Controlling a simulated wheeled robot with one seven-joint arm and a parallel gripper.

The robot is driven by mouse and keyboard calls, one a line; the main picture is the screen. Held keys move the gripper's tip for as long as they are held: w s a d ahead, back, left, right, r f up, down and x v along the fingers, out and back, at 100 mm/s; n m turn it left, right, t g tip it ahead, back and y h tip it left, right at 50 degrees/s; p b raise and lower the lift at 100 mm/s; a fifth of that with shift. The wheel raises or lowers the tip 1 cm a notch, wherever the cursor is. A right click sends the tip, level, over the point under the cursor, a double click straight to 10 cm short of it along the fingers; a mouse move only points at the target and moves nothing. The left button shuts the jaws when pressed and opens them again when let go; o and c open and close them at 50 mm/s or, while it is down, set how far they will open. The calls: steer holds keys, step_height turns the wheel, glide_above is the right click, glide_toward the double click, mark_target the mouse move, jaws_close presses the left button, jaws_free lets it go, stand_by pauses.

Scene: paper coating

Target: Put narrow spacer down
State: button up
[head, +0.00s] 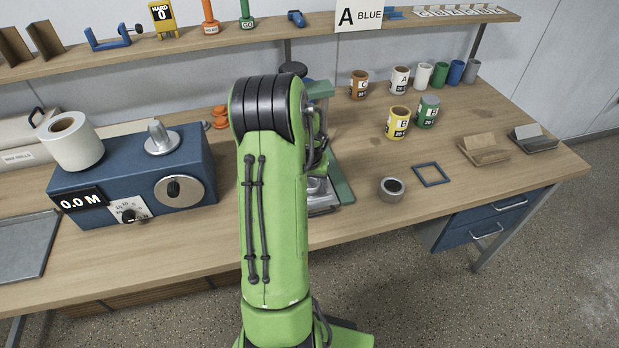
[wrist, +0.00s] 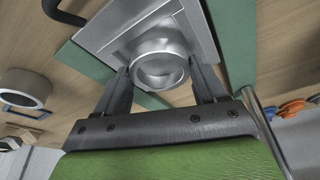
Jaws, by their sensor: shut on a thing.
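The narrow spacer, seemingly the short silver ring (wrist: 160,82), is between the two fingers of my gripper (wrist: 158,70) in the wrist view. The fingers are shut on its sides. It is in front of a square grey metal block (wrist: 205,40) on a green base (wrist: 238,30); I cannot tell whether ring and block touch. In the head view my green arm hides the gripper and the spacer. Part of the metal block (head: 322,205) and the green stand (head: 342,180) show to the right of the arm.
A grey ring (head: 391,190) and a blue square frame (head: 418,174) lie on the bench (head: 365,225) to the right. Labelled cups (head: 397,122) stand behind them. A blue winder box (head: 90,178) with a white roll stands left.

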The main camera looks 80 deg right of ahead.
steer(key=shift+a+f+b, duration=0.1)
steer(key=shift+f+b, duration=0.25)
steer(key=shift+f, duration=0.15)
steer(key=o, duration=1.1)
steer(key=shift+r+p, duration=0.3)
steer(key=shift+p, duration=0.15)
steer(key=p+v, duration=0.2)
steer(key=v, duration=1)
steer(key=shift+r, duration=0.35)
